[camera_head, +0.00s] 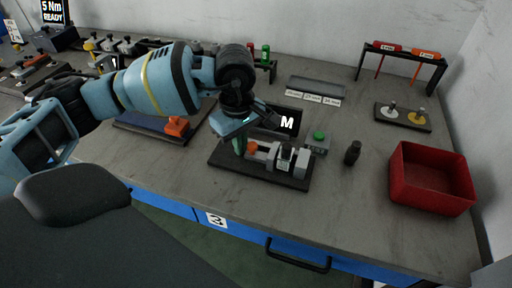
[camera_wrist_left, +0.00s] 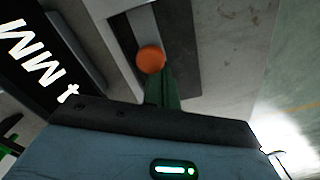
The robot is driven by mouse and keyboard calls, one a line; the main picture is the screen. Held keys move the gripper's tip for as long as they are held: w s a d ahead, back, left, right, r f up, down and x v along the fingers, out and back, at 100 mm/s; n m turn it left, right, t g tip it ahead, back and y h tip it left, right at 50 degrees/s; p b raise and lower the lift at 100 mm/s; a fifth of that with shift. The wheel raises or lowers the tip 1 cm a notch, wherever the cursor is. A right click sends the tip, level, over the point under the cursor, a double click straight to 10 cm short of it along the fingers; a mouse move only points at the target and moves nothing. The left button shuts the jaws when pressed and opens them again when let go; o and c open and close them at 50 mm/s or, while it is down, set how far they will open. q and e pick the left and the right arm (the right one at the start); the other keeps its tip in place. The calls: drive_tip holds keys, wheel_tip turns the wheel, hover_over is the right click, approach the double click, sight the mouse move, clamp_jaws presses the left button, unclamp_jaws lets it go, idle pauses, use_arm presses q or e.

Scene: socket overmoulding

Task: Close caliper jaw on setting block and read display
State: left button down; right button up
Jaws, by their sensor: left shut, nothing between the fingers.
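The caliper fixture stands on a dark base plate (camera_head: 225,158) near the front of the bench, with light grey blocks (camera_head: 301,163) at its right end and an orange knob (camera_head: 252,147) at its left. I cannot tell which block is the setting block, or whether the jaw touches it. A display (camera_head: 288,121) behind the fixture is partly hidden by my arm; only a large "M" is clear. The wrist view shows the display (camera_wrist_left: 35,60) cut off and tilted. My left gripper (camera_head: 240,146) is shut and empty, its green fingers (camera_wrist_left: 162,90) pointing down beside the orange knob (camera_wrist_left: 150,60).
A box with a green button (camera_head: 319,137) stands right of the fixture, then a small black cylinder (camera_head: 352,153) and a red bin (camera_head: 431,179). A screwdriver rack (camera_head: 402,53) and a dark plate with two knobs (camera_head: 402,117) are behind. Bench between cylinder and bin is clear.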

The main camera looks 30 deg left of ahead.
use_arm(q)
drive_tip(key=shift+w+d, duration=0.15)
drive_tip(key=shift+d, duration=0.9)
use_arm(e)
drive_tip(key=shift+s, duration=0.1)
idle(0.7)
use_arm(q)
drive_tip(key=shift+a, duration=0.65)
